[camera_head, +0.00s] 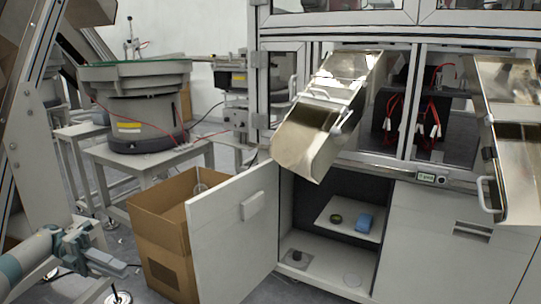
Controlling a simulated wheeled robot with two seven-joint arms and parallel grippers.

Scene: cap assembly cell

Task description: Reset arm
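My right gripper is not in view.
An open cardboard box (165,222) stands on the floor beside the open white cabinet door (235,235). Inside the cabinet, a shelf (338,228) holds a blue item (364,223) and a round dark-green item (336,219). A metal chute (306,140) juts out above. A bowl feeder (137,105) stands behind.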

